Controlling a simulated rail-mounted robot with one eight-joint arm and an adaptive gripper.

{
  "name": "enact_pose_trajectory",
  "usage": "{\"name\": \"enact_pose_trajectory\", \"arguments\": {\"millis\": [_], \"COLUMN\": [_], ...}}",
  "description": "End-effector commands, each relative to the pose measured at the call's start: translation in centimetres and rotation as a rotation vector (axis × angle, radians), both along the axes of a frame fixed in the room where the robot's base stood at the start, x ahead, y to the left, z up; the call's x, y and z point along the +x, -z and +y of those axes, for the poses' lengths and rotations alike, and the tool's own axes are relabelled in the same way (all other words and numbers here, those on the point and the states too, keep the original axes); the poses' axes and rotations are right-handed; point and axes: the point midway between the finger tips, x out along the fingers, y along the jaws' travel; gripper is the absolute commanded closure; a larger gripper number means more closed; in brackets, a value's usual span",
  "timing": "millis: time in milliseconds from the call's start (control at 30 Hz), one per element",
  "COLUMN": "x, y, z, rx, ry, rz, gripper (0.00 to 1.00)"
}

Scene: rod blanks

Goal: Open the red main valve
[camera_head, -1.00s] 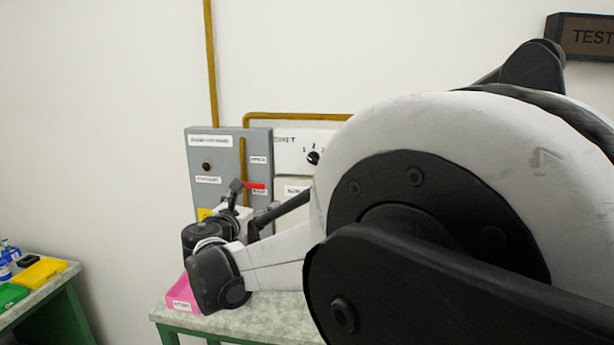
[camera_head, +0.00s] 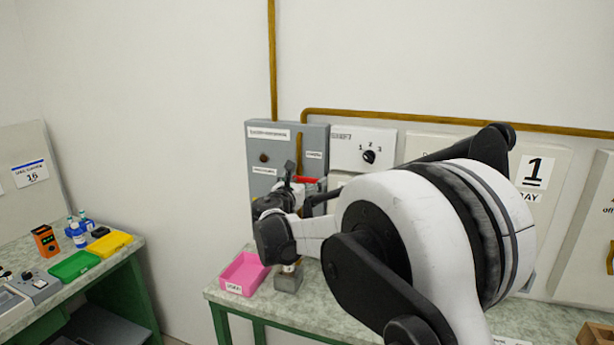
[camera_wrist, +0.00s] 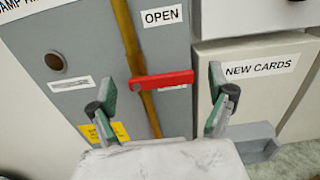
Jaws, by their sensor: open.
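The red main valve handle (camera_wrist: 161,80) lies nearly level across a vertical brown pipe (camera_wrist: 134,45) on a grey panel. An "OPEN" label (camera_wrist: 162,16) sits above it, to the right of the pipe. The handle also shows in the head view (camera_head: 306,180), partly behind my gripper (camera_head: 292,182). In the wrist view my gripper (camera_wrist: 166,104) is open, with one finger left of the handle and one to its right. The handle shows between and beyond the fingertips. I cannot tell whether they touch it.
A box labelled "NEW CARDS" (camera_wrist: 255,78) stands right of the panel. A pink tray (camera_head: 243,274) and a small grey block (camera_head: 288,281) sit on the bench below. Another bench with green (camera_head: 74,265) and yellow (camera_head: 110,244) trays stands at left.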

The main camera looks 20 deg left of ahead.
Motion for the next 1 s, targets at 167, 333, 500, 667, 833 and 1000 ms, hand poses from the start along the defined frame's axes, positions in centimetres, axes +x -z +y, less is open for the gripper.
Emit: {"name": "enact_pose_trajectory", "arguments": {"millis": [167, 333, 500, 667, 833, 1000], "x": [1.7, 2.2, 2.2, 2.1, 2.1, 2.1], "y": [-0.1, 0.0, 0.0, 0.0, 0.0, 0.0], "z": [0.1, 0.1, 0.1, 0.1, 0.1, 0.1], "rx": [0.0, 0.0, 0.0, 0.0, 0.0, 0.0], "ry": [0.0, -0.001, -0.001, 0.0, 0.0, 0.0], "rz": [0.0, 0.0, 0.0, 0.0, 0.0, 0.0], "gripper": [0.13, 0.13, 0.13, 0.29, 0.51, 0.74]}}
